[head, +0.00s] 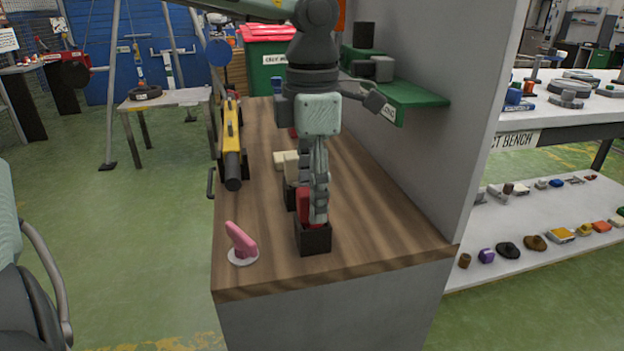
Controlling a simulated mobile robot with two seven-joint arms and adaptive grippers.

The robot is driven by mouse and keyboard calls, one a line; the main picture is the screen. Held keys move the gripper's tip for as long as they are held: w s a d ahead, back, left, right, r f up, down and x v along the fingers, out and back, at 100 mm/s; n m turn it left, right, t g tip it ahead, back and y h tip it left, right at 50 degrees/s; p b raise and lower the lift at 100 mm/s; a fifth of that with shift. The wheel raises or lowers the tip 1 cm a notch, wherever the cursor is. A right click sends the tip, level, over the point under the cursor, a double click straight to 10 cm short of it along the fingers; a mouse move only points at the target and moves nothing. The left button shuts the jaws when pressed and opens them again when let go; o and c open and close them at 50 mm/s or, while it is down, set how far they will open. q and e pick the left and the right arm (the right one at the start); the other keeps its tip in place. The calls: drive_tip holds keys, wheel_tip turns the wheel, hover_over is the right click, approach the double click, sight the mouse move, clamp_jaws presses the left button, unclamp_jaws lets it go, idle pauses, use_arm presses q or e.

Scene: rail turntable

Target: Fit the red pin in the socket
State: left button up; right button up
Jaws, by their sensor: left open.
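My left gripper (317,218) points down over the wooden bench top. It is open, with its fingers beside a red piece (304,204), which looks like the red pin. The red piece stands at a dark square block (314,239), which looks like the socket, near the front of the bench. The fingers hide part of the red piece, and I cannot tell how deep it sits in the block. My right gripper is out of view.
A pink lever on a pale disc (242,256) stands left of the dark block. A long yellow and black object (232,145) lies along the left edge. Cream blocks (283,160) sit behind the gripper. A grey wall with a green shelf (408,94) bounds the right.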

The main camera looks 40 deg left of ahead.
use_arm(q)
clamp_jaws()
idle(0.6)
